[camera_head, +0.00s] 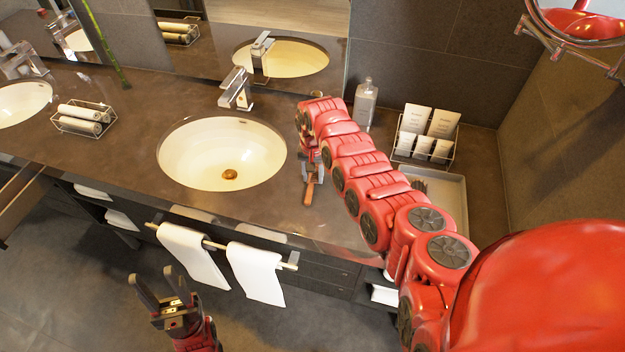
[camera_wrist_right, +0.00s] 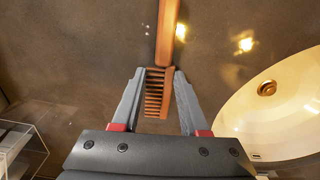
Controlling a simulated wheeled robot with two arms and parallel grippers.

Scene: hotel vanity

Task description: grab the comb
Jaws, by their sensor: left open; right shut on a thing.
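The comb is wooden and orange-brown, with a long handle and a toothed end. In the head view the comb's handle (camera_head: 309,191) points toward the counter's front edge, to the right of the near sink. In the right wrist view the comb (camera_wrist_right: 166,60) runs up from between the fingers, its teeth facing left. My right gripper (camera_head: 310,170) is shut on the toothed end; it also shows in the right wrist view (camera_wrist_right: 156,88). Whether the comb touches the counter I cannot tell. My left gripper (camera_head: 160,290) is open and empty, low in front of the vanity.
The sink (camera_head: 200,150) lies left of my right gripper. A soap bottle (camera_head: 365,105), a rack of packets (camera_head: 425,135) and a tray (camera_head: 455,200) stand to the right. White towels (camera_head: 255,272) hang on a front bar. A wire basket with rolls (camera_head: 84,117) stands left.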

